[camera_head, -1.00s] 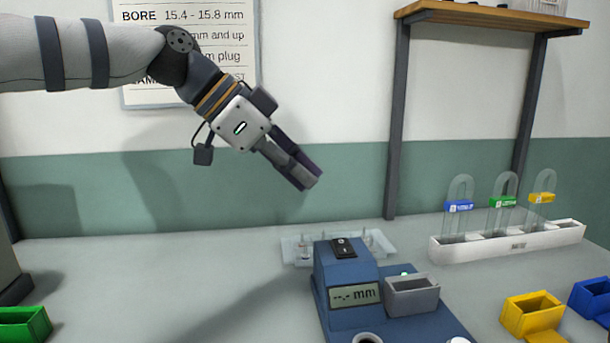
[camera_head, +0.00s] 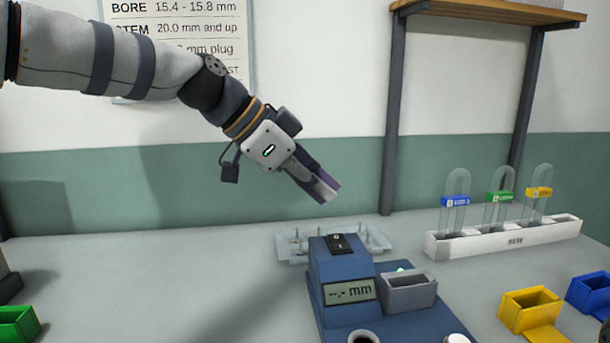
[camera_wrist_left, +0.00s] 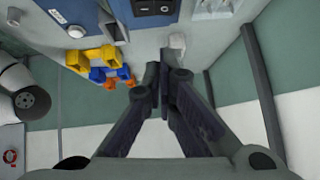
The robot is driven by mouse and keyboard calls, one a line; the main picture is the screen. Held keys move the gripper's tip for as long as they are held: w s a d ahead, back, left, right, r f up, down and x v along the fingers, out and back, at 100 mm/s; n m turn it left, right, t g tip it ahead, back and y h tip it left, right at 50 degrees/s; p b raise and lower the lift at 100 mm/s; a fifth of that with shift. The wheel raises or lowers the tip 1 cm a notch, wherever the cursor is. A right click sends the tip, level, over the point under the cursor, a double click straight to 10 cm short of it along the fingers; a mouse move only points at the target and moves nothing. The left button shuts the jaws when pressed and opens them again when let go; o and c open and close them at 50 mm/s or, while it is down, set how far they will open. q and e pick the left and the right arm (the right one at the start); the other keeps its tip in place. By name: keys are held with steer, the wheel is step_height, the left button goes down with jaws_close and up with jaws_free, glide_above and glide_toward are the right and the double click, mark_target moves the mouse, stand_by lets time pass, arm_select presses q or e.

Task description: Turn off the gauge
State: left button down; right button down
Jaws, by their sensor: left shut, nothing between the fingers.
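The blue gauge (camera_head: 330,270) stands on the table at the bottom middle of the head view. Its display (camera_head: 348,291) reads "--.- mm". A black rocker switch (camera_head: 339,243) sits on its top; it also shows at the top of the left wrist view (camera_wrist_left: 154,8). A small green light (camera_head: 401,269) shows by the grey block (camera_head: 408,291). My left gripper (camera_head: 327,190) is shut and empty, pointing down and right, above and behind the switch and apart from it. In the wrist view its fingertips (camera_wrist_left: 163,65) meet.
A clear tray (camera_head: 290,248) with small pins lies behind the gauge. A white rack (camera_head: 500,238) holds several clear tubes with coloured tags. Yellow (camera_head: 531,310), blue (camera_head: 590,291) and green (camera_head: 17,324) bins stand nearby. A shelf post (camera_head: 393,130) rises behind. Table left of the gauge is clear.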

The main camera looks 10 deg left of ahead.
mark_target(333, 241)
arm_select(q)
steer(key=x, duration=0.4)
steer(key=shift+f, duration=0.1)
steer(key=shift+a+f, duration=0.2)
steer(key=shift+f, duration=0.95)
steer(key=shift+w+f, duration=0.1)
steer(key=shift+f, duration=0.45)
